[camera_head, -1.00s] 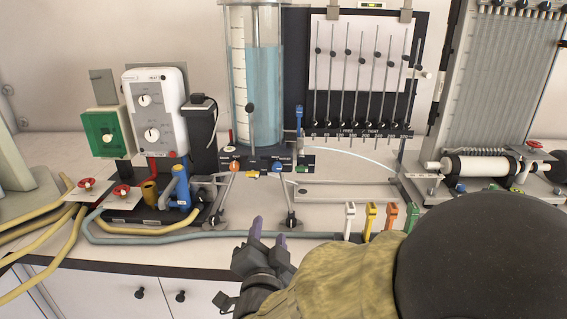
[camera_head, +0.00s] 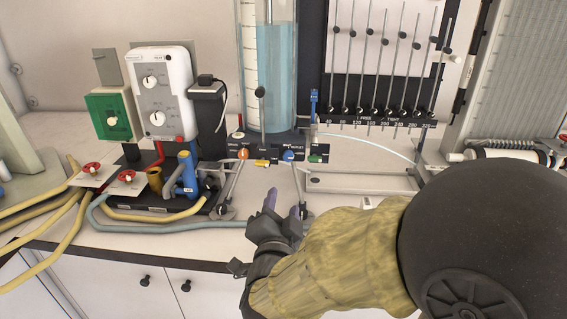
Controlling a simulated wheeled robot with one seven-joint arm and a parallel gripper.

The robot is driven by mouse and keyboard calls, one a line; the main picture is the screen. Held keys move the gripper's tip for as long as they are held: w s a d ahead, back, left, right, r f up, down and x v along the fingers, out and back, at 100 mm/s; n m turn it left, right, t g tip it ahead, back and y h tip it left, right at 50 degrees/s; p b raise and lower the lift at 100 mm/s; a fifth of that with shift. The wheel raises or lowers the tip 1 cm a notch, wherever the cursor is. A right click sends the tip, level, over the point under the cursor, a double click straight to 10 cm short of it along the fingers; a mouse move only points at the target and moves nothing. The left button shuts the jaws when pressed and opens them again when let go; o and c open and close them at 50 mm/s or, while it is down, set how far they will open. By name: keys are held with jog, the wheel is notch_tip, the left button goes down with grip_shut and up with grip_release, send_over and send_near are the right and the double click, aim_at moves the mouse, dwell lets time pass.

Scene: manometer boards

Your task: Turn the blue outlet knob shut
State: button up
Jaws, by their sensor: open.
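The blue outlet knob (camera_head: 288,155) sits on the dark panel (camera_head: 270,146) at the foot of the clear water cylinder (camera_head: 271,75). An orange knob (camera_head: 243,153) and a yellow one (camera_head: 262,162) are to its left on the same panel. A green one (camera_head: 315,158) is to its right. My gripper (camera_head: 282,203) is open and empty. Its purple-tipped fingers point up toward the panel, below the blue knob and apart from it. My sleeved arm comes in from the lower right.
A white control box (camera_head: 160,90), red valve handles (camera_head: 92,168) and a blue pipe (camera_head: 187,172) stand to the left. A grey-blue hose (camera_head: 150,228) runs along the bench near my gripper. A manometer board (camera_head: 385,60) stands behind on the right.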

aim_at(288, 158)
jog(key=w+p, duration=0.2)
jog(key=w, duration=1.4)
jog(key=shift+w+d, duration=0.35)
jog(key=shift+w, duration=0.1)
jog(key=shift+s, duration=0.1)
jog(key=shift+a, duration=0.1)
jog(key=shift+c, duration=1)
jog(key=shift+a, duration=0.1)
jog(key=c, duration=0.8)
